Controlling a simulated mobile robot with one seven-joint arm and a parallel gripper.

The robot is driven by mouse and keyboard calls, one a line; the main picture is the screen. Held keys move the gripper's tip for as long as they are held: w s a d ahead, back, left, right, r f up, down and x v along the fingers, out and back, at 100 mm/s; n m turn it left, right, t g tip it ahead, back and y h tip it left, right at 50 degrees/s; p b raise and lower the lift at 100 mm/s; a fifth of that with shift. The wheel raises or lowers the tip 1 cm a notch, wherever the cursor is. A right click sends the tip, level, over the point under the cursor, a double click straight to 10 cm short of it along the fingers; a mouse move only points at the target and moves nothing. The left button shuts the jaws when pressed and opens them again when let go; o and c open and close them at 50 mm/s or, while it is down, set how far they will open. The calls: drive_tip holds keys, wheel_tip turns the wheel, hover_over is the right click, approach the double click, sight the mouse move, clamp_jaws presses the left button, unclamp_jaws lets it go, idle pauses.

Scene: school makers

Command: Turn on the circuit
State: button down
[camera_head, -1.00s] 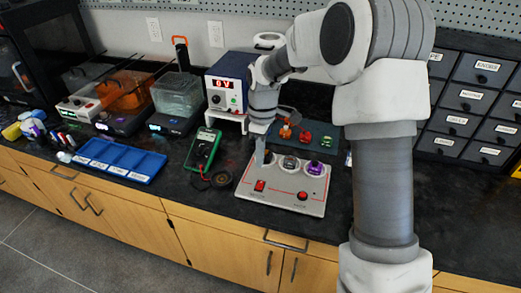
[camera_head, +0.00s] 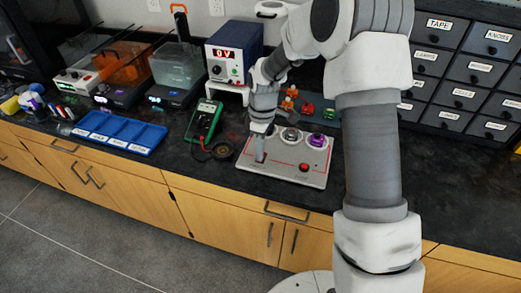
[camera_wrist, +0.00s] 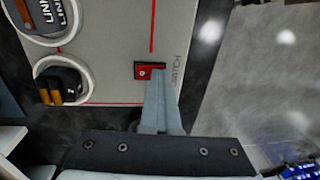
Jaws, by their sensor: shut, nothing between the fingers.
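A grey circuit board (camera_head: 285,171) lies flat on the black counter. It carries a red push button (camera_head: 304,167) at its front right and round white-rimmed holders along its back, one with a purple part (camera_head: 315,140). In the wrist view a red switch (camera_wrist: 141,71) in a black frame sits near the board's edge, beside printed lettering. My gripper (camera_wrist: 156,76) is shut and empty, its tips over or against the switch's right part; contact cannot be told. In the head view my gripper (camera_head: 260,158) points down at the board's front left and hides the switch.
A green multimeter (camera_head: 204,121) and a blue tray (camera_head: 120,132) lie left of the board. A blue power supply (camera_head: 233,54) reading 0 V stands behind. Labelled drawers (camera_head: 465,75) stand at the right. The counter (camera_head: 440,190) is clear at the right.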

drive_tip(key=shift+s+f, duration=0.1)
drive_tip(key=shift+f, duration=0.05)
drive_tip(key=shift+w+d+p, duration=0.25)
drive_tip(key=shift+w+p, duration=0.1)
drive_tip(key=shift+w, duration=0.15)
drive_tip(key=shift+w+d, duration=0.1)
drive_tip(key=shift+w, duration=0.2)
drive_tip(key=shift+r, duration=0.25)
wheel_tip(320, 180, up, 17)
drive_tip(key=w+p, duration=0.1)
drive_tip(key=p, duration=0.1)
drive_tip(key=shift+w+d, duration=0.35)
drive_tip(key=shift+w, duration=0.05)
